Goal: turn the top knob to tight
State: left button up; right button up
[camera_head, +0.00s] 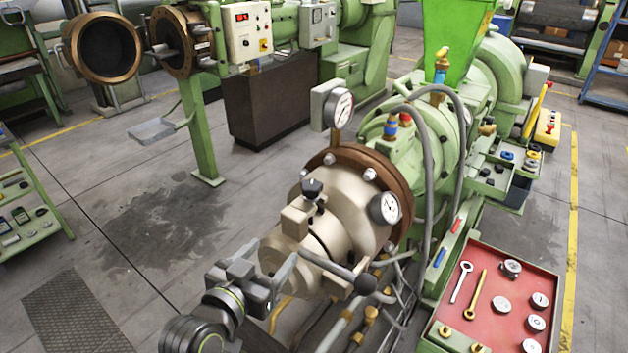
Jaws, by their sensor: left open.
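The top knob (312,188) is a small black knob standing upright on the beige metal extruder head (345,225). My left gripper (268,258) reaches in from the bottom, in front of the head's near end and lower left of the knob. Its fingers are apart, with a gap between it and the knob. Whether the fingers touch the head's near end I cannot tell. A lever with a black ball end (366,283) sticks out to the right below the head. My right gripper is not in view.
A red tool tray (500,300) with wrenches and gauges is at the lower right. Open floor (150,240) lies to the left.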

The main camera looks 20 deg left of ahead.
pick_arm(q)
notch_tip(320, 180, up, 5)
jog(key=t, duration=0.2)
jog(key=b, duration=1)
send_near(314, 181)
jog(key=b, duration=0.3)
jog(key=w+b, duration=0.1)
jog(key=b, duration=0.3)
jog(key=shift+w+f, duration=0.2)
jog(key=shift+f, duration=0.15)
jog(key=w, duration=0.5)
jog(key=w+d, duration=0.1)
jog(key=w, duration=0.1)
jog(key=shift+w+r+p, duration=0.15)
jog(key=shift+r+p, duration=0.1)
jog(key=shift+p, duration=0.1)
jog(key=shift+w+d, duration=0.1)
jog(key=shift+w, duration=0.55)
jog(key=c, duration=1)
jog(key=shift+o, duration=0.2)
jog(key=shift+h, duration=0.3)
